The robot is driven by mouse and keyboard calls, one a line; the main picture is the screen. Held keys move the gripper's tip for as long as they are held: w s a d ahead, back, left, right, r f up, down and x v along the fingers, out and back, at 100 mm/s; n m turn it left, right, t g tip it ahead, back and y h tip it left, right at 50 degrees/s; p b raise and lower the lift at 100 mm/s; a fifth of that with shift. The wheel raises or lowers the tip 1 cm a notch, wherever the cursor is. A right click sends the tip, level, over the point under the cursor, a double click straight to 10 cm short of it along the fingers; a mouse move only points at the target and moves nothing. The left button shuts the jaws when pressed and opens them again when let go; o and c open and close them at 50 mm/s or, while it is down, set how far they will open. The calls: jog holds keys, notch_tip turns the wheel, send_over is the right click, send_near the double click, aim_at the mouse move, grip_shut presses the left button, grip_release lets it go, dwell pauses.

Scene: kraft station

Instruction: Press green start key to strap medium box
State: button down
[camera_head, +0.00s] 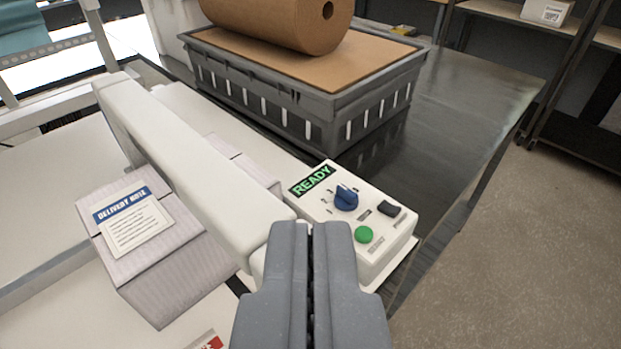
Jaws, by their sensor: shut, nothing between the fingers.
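The strapping machine has a white control panel (327,212) with a lit green "READY" display (310,180). A round green key (364,234) sits near the panel's front, beside a blue knob (346,198) and a black rocker switch (390,209). My gripper (311,228) is shut and empty, its tips just left of the green key in the picture; I cannot tell the height between them. A light grey-lilac box (170,265) with a "Delivery note" label (127,218) lies at the left, partly under the white arch (195,165) of the machine.
A dark grey crate (300,115) stands behind the panel, with a brown sheet and a kraft paper roll (285,20) on top. Shelving (575,130) stands at the far right.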

dwell(0.3)
jog(key=m+g+y+p, duration=0.3)
jog(key=m+g+p, duration=0.3)
jog(key=p, duration=3)
send_over(367, 241)
notch_tip(367, 241, down, 13)
jog(key=n, duration=0.1)
jog(key=shift+g, duration=0.4)
jog(key=shift+f, duration=0.15)
notch_tip(367, 241, down, 7)
jog(key=shift+f+b, duration=0.1)
jog(key=shift+b, duration=0.95)
jog(key=shift+f+b, duration=0.4)
jog(key=shift+f, duration=0.3)
jog(key=shift+f, duration=0.1)
